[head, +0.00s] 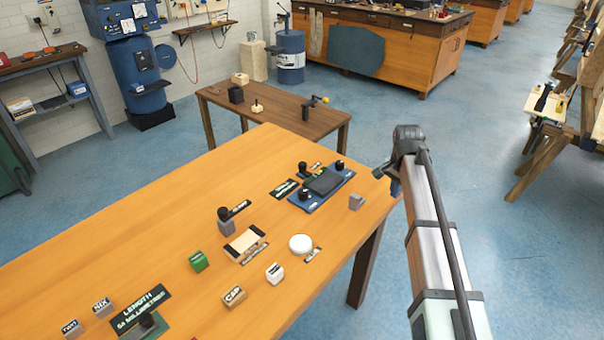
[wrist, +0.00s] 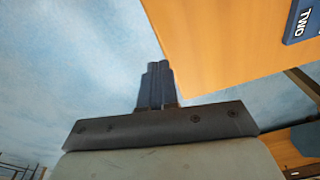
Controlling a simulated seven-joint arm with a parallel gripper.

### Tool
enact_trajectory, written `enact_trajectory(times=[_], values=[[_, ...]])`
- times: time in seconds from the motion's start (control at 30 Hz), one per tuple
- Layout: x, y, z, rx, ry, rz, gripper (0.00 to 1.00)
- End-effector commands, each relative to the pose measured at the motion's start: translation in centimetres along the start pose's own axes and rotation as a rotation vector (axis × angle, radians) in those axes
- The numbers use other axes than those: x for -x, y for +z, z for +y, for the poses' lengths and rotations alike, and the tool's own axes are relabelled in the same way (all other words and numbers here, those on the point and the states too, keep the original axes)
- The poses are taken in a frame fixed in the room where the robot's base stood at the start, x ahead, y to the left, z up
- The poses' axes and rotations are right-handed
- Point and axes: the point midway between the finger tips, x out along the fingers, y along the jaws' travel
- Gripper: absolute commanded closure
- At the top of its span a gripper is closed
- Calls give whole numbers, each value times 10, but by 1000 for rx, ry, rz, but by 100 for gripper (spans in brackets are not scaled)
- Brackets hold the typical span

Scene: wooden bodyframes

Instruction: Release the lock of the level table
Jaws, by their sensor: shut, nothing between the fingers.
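The level table appears to be the blue base (head: 312,204) with a dark grey plate (head: 323,183) on top, near the bench's far right corner. Several black knobs stand around it, one at the front (head: 304,193). I cannot tell which part is the lock. In the wrist view a corner of the blue base (wrist: 303,22) shows at the upper right, with the word TWO. My gripper (head: 396,188) is just off the bench's right edge, apart from the level table. In the wrist view its fingers (wrist: 157,66) are together and empty.
A white disc (head: 300,244), a green block (head: 199,261) and labelled blocks stand nearer. A low dark table (head: 277,119) is beyond. Open floor lies right.

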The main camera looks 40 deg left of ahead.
Motion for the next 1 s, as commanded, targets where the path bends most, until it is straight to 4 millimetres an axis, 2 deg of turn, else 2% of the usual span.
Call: enact_trajectory(times=[0.03, 0.1, 0.37, 0.6, 0.8, 1.0], values=[[8, 8, -20, 14, 0, 15, 100], [17, 20, -41, 27, 1, 33, 100], [41, 73, -114, 81, 6, 102, 100], [60, 132, -176, 134, 4, 167, 100], [74, 181, -218, 173, -3, 217, 100], [84, 214, -242, 196, -11, 250, 100]])
